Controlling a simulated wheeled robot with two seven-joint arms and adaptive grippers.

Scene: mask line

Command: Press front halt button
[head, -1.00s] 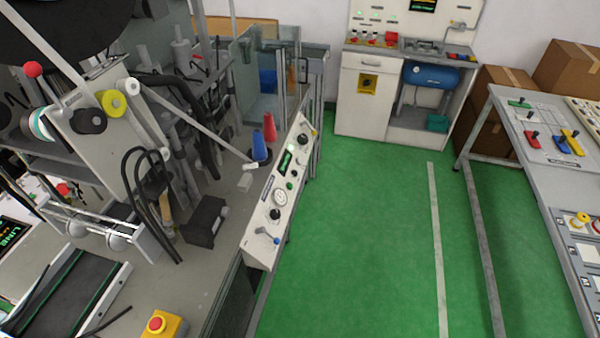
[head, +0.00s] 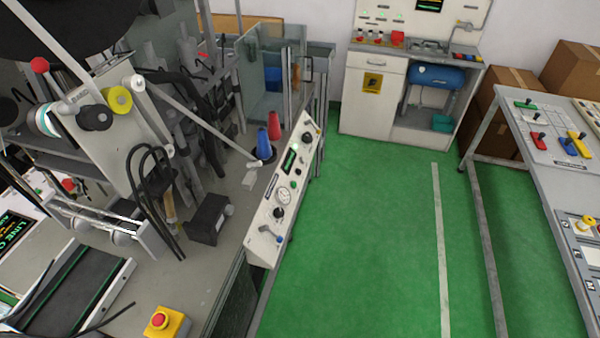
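A red mushroom button on a yellow box (head: 168,323) sits at the near edge of the machine table, at the bottom left of the head view. Nothing touches it. A sloped white control panel (head: 283,195) with a gauge, knobs and a small green display stands on the right side of the machine. Neither of my grippers shows in the head view.
The machine (head: 130,140) with rods, cables and rollers fills the left. A black conveyor belt (head: 65,290) lies at lower left. A workbench (head: 540,180) stands at right, and a white cabinet (head: 375,100) at the back. The green floor (head: 370,220) between is clear.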

